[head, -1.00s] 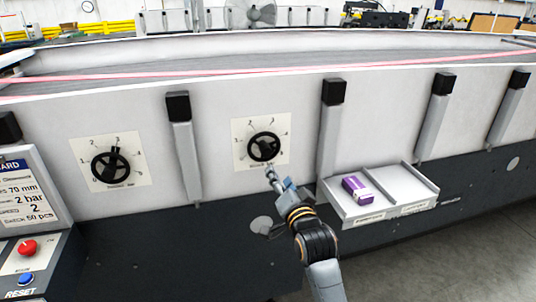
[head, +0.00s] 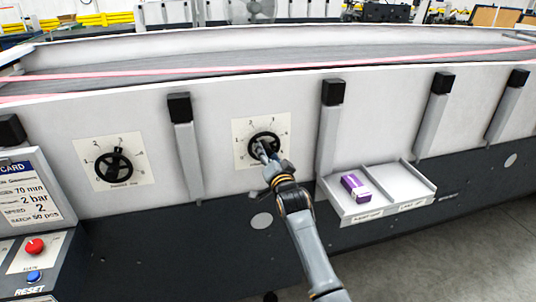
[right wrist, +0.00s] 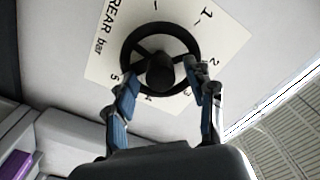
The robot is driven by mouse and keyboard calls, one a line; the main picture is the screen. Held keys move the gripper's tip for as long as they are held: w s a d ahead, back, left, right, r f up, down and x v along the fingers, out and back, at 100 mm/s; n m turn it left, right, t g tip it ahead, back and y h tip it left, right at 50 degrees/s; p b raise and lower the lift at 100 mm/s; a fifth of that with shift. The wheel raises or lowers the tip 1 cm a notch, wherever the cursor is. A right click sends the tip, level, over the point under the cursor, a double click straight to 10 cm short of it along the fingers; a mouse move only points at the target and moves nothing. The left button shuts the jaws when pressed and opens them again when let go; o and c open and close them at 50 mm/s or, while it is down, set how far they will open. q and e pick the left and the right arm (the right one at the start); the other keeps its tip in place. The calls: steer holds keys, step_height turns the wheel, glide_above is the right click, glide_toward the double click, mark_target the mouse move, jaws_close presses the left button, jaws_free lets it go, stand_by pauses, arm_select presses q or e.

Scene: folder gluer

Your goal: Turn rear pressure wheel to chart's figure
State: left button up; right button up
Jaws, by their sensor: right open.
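The rear pressure wheel (head: 263,138) is a black handwheel on a white dial plate on the machine's side. In the right wrist view the wheel (right wrist: 160,27) shows a round hub, and its plate (right wrist: 107,62) reads "REAR bar" with figures around it. I cannot tell which figure the wheel points to. My right gripper (head: 262,150) is at the wheel; in the right wrist view the gripper (right wrist: 160,78) is open, its fingers either side of the hub, near the rim. Contact is unclear. The job card (head: 28,190) at left shows "2 bar". My left gripper is out of view.
A second black wheel (head: 114,167) with its own dial is to the left. A grey tray (head: 400,207) holding a purple box (head: 356,187) projects to the right. Upright posts (head: 186,150) flank the rear wheel. A red button (head: 34,246) and blue button (head: 34,276) sit at lower left.

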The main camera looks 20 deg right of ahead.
jaws_close()
steer(key=shift+n, duration=0.4)
steer(key=n, duration=0.4)
steer(key=shift+n, duration=0.3)
steer(key=n, duration=0.4)
steer(key=shift+n, duration=0.3)
steer(key=n, duration=0.5)
steer(key=shift+d, duration=0.1)
steer(key=shift+n, duration=2.4)
